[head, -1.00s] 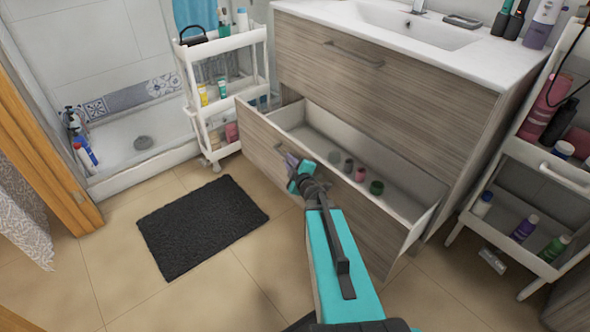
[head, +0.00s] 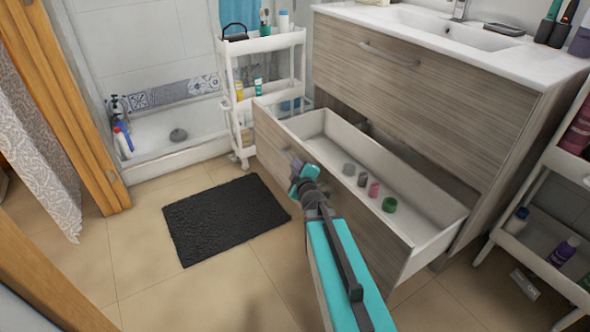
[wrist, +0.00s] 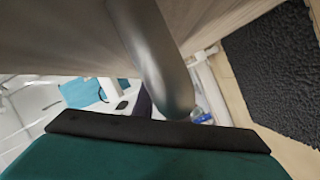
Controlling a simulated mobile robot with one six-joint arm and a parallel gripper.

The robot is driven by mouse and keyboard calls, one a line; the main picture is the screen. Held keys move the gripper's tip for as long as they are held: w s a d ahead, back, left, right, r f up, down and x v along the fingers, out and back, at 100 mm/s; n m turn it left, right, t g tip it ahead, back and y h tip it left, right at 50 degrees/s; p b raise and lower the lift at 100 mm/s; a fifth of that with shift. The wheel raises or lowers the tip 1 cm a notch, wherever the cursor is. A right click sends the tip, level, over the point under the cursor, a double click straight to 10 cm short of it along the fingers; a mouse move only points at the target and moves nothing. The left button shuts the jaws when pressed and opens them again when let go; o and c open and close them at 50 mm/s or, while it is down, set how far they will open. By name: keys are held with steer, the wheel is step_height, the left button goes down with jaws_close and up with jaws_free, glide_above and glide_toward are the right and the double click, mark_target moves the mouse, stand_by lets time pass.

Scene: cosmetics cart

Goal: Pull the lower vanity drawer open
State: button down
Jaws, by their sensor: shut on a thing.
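The lower vanity drawer (head: 282,150) stands well open under the closed upper drawer (head: 400,95). Its wood front faces me, and several small cups or jars, including a green one (head: 389,205) and a pink one (head: 373,189), stand on its white floor. My gripper (head: 298,170) is at the drawer's front and shut on the drawer handle. In the head view the gripper mostly hides the handle. In the wrist view the grey metal handle (wrist: 160,65) runs close to the dark finger edge, with the wood front above.
A white cart (head: 240,80) with bottles stands just left of the vanity. Another white cart (head: 515,245) stands at the right. A dark mat (head: 225,218) lies on the tiled floor left of my arm. Floor around the mat is clear.

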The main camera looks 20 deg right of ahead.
steer(key=shift+s+f, duration=0.1)
steer(key=c, duration=1.8)
jaws_free()
steer(key=shift+o, duration=0.2)
steer(key=shift+a, duration=0.15)
steer(key=p+v, duration=0.2)
steer(key=v, duration=0.1)
steer(key=shift+a, duration=0.1)
steer(key=shift+s+a+r+p, duration=0.15)
steer(key=shift+s+r+p, duration=0.15)
steer(key=shift+p, duration=0.85)
